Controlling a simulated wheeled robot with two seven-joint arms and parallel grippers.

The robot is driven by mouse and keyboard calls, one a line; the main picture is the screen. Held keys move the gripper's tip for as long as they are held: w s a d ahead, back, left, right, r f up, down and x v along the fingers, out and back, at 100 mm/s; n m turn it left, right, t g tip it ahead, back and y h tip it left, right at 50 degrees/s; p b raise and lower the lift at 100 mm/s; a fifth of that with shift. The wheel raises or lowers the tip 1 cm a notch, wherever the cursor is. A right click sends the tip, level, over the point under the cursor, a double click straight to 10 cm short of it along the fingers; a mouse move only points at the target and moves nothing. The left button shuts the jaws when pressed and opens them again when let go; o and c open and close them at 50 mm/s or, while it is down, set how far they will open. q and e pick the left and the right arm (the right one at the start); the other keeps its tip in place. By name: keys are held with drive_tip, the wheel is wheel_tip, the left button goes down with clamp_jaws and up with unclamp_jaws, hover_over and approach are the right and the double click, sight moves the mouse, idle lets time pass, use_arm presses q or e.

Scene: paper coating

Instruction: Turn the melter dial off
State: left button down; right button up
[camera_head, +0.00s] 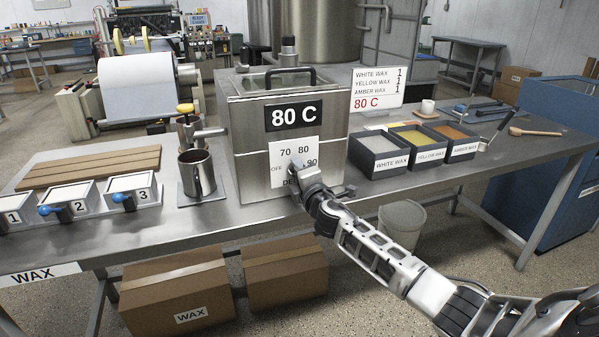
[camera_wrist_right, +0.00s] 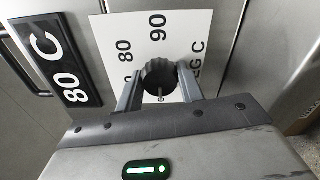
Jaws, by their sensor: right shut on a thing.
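The melter (camera_head: 255,165) is a steel box on the bench, with a lid handle on top and a black "80 C" sign (camera_head: 293,117) on its front. Below the sign is a white dial plate (camera_head: 283,150) marked OFF, 70, 80, 90. My right gripper (camera_head: 301,174) is at the plate, hiding part of it. In the right wrist view, the dark ribbed dial (camera_wrist_right: 159,72) sits between the two fingers of the right gripper (camera_wrist_right: 160,92), which are shut on it. I cannot tell which mark the dial points at. My left gripper is not in view.
A metal pitcher (camera_head: 197,172) stands under the spout left of the melter. White, yellow and amber wax bins (camera_head: 383,163) are to its right, with a note board (camera_head: 378,88) behind. Numbered boxes with blue handles (camera_head: 73,208) sit at the left. Cardboard boxes (camera_head: 176,290) are below.

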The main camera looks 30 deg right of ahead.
idle(0.5)
drive_tip(key=o, duration=1)
drive_tip(key=v, duration=1.6)
drive_tip(key=shift+d, duration=0.1)
drive_tip(key=s+a+f+m+g+y, duration=0.2)
drive_tip(key=s+a+f+m, duration=0.15)
drive_tip(key=f, duration=0.35)
drive_tip(key=s+a+f+m+g+y, duration=0.1)
drive_tip(key=s+a+f+m+g, duration=0.1)
drive_tip(key=s+a+f, duration=0.3)
drive_tip(key=s+a+f+m+g+y, duration=0.1)
drive_tip(key=s+a+f+m, duration=0.1)
drive_tip(key=s+a+m, duration=0.1)
drive_tip(key=s+a+f+m+g+y, duration=0.1)
drive_tip(key=s+a+f+m+y, duration=0.1)
drive_tip(key=s+a+f+m, duration=0.1)
drive_tip(key=s+a+f+m+g+y, duration=0.1)
drive_tip(key=s+a+f+m, duration=0.2)
drive_tip(key=a, duration=0.3)
drive_tip(key=shift+s+a+f, duration=0.15)
drive_tip(key=shift+s+a, duration=0.15)
drive_tip(key=shift+s, duration=0.35)
